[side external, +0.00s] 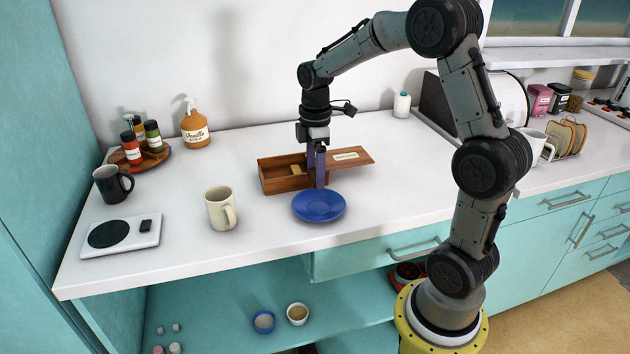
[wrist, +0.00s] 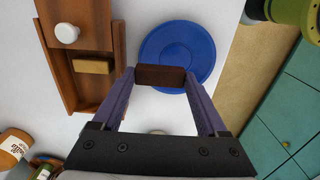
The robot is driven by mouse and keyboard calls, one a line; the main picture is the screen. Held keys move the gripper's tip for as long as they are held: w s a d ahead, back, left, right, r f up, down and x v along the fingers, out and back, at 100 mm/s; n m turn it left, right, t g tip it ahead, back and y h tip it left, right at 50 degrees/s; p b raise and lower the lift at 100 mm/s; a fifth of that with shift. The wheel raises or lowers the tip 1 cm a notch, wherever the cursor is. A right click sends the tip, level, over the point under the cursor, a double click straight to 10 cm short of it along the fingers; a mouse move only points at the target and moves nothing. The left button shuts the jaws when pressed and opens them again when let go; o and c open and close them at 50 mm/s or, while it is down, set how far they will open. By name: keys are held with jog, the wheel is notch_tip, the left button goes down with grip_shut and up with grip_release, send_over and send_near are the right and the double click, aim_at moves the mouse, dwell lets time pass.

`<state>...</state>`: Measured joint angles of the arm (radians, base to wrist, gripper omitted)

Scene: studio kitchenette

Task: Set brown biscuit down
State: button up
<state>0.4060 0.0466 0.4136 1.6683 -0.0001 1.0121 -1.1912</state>
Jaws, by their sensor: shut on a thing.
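In the wrist view the brown biscuit (wrist: 160,77) is dark and block-shaped, gripped between the two fingertips of my gripper (wrist: 160,80). It overlaps the near part of the blue saucer (wrist: 180,42) in that view; its height above the saucer or counter is unclear. In the side view my gripper (side external: 318,183) points down between the wooden box and the blue saucer (side external: 319,206), at the saucer's back edge. The biscuit cannot be made out there. The saucer looks otherwise empty.
A wooden box (side external: 287,184) with its lid (side external: 340,160) slid aside stands left of my gripper; a tan block (wrist: 93,66) lies inside. A cream mug (side external: 219,209) stands left of the saucer. The counter's front edge is close to the saucer.

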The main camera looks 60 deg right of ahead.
jog(key=shift+w+f, duration=0.1)
jog(key=shift+f, duration=1.55)
jog(key=shift+f, duration=0.6)
jog(key=o, duration=1.2)
jog(key=shift+r, duration=0.15)
